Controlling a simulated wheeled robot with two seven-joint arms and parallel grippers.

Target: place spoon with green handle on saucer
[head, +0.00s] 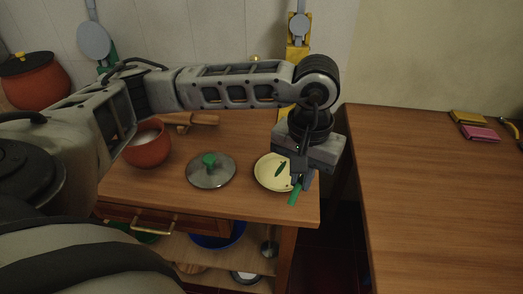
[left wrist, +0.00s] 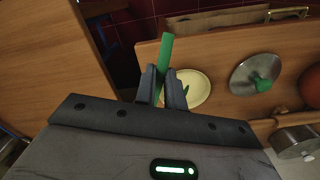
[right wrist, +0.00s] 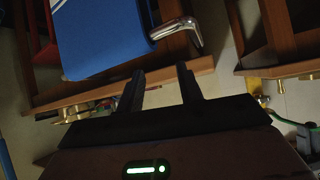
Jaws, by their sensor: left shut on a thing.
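My left gripper (head: 303,180) is shut on the green handle (head: 295,194) of the spoon, at the front right of the cream saucer (head: 262,178). In the left wrist view the green handle (left wrist: 166,50) sticks out between the fingers (left wrist: 162,85), and the saucer (left wrist: 197,94) lies just right of them. The spoon's bowl is hidden. A dark green mark shows on the saucer; I cannot tell whether it is a pattern. My right gripper (right wrist: 161,83) is open and empty in the right wrist view; it does not show in the head view.
A lid with a green knob (head: 210,172) and an orange-red pot (head: 147,150) stand left of the saucer. In the right wrist view a blue object (right wrist: 100,40) and wooden furniture are near the right gripper.

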